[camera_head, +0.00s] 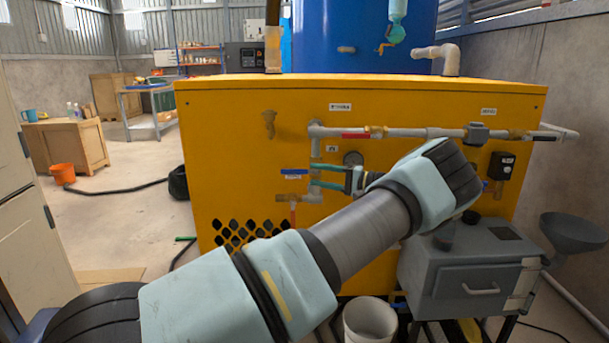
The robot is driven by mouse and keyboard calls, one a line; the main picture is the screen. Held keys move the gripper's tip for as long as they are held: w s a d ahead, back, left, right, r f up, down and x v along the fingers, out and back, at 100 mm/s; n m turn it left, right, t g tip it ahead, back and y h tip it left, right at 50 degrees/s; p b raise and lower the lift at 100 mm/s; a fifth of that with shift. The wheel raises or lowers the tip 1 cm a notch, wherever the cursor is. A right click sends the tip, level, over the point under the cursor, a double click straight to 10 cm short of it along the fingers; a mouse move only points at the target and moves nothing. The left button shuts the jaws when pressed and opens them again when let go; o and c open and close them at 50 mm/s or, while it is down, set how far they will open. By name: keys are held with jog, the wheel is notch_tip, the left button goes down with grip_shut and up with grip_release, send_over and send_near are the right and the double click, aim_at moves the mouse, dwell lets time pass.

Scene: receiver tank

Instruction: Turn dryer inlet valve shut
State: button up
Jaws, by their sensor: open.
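My gripper (313,176) reaches left across the front of the yellow cabinet (410,100), its two teal fingers apart, one above the other. The fingertips are at the grey vertical pipe, close to the right end of a blue valve handle (294,171). I cannot tell whether they touch it. The blue handle lies level. A red valve handle (355,136) lies along the upper horizontal pipe (405,132). A brass valve with an orange-red handle (293,212) pointing down sits below the blue one. The labels are too small to read, so I cannot tell which is the dryer inlet valve.
My forearm crosses the lower middle and hides part of the cabinet. A grey box (468,280) and dark funnel (572,232) stand at the right. A white bucket (370,322) is below my arm. A hose (115,191) lies on the floor at left, with open floor around it.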

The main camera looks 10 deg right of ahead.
jog(key=shift+v, duration=1.75)
jog(key=s+a+f+n+g+h, duration=0.1)
jog(key=a+f+g+h, duration=0.15)
jog(key=a, duration=0.55)
jog(key=s+a+f+n+g+h, duration=0.1)
jog(key=a+g, duration=0.3)
jog(key=a, duration=0.4)
jog(key=s+a+f+g+h, duration=0.2)
jog(key=a+g, duration=0.1)
jog(key=a, duration=0.5)
jog(key=s+a+n+g+h, duration=0.1)
jog(key=s+a+n+h, duration=0.1)
jog(key=s+a+h, duration=0.45)
jog(key=s+r+n+t+h, duration=0.1)
jog(key=s+r+t+h, duration=0.15)
jog(key=s, duration=1.35)
notch_tip(320, 180, up, 20)
jog(key=p, duration=1.9)
jog(key=shift+s+d+h, duration=0.2)
jog(key=shift+d+h, duration=0.25)
jog(key=shift+d, duration=0.05)
jog(key=shift+f, duration=0.1)
